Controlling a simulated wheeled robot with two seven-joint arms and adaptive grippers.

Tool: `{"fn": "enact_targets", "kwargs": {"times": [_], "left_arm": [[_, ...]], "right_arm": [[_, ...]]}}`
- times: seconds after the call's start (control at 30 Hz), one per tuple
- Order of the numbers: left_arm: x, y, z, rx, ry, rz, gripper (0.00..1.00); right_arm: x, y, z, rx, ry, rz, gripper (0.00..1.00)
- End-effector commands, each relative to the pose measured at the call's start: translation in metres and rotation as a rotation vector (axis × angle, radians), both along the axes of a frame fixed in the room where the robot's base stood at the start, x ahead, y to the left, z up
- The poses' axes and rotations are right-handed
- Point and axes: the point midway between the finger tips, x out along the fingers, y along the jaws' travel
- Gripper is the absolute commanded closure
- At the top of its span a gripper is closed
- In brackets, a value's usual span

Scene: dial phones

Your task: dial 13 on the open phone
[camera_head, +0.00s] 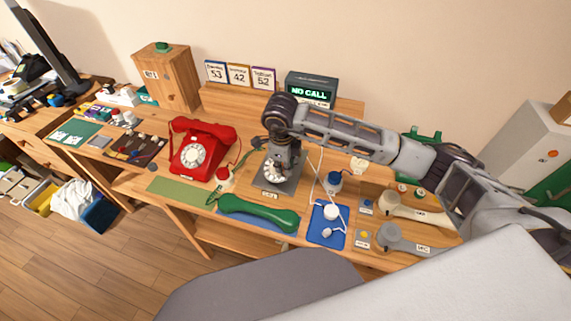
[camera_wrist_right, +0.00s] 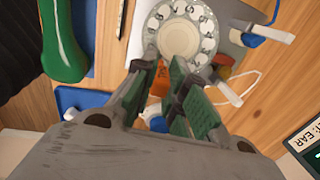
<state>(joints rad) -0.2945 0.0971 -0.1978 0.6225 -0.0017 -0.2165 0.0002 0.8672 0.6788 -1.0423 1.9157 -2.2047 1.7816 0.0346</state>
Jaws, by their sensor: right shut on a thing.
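The open phone (camera_head: 291,185) is a grey unit on the table, with a pale round dial (camera_head: 272,174) on it. In the right wrist view the dial (camera_wrist_right: 180,38) shows at the top, with a ring of finger holes around a plain cream centre. My right gripper (camera_head: 279,157) is over the open phone from above. My left gripper is in neither view.
A red dial phone (camera_head: 198,150) stands left of the open phone. A green handset (camera_head: 258,213) lies in front, with a blue mat (camera_head: 327,236) to its right. A screen (camera_head: 311,91) reading NO CALL and number cards (camera_head: 239,75) stand behind.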

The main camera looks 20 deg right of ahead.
Motion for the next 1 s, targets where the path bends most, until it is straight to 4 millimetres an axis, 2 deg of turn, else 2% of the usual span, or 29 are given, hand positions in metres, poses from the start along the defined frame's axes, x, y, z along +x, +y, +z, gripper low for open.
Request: {"fn": "enact_targets", "kwargs": {"times": [0.47, 1.0], "left_arm": [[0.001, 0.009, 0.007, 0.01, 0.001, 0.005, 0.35], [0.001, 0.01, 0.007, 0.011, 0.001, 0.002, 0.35]], "right_arm": [[-0.006, 0.004, 0.017, 0.0, 0.0, 0.001, 0.97], [-0.006, 0.004, 0.017, 0.0, 0.0, 0.0, 0.97]]}}
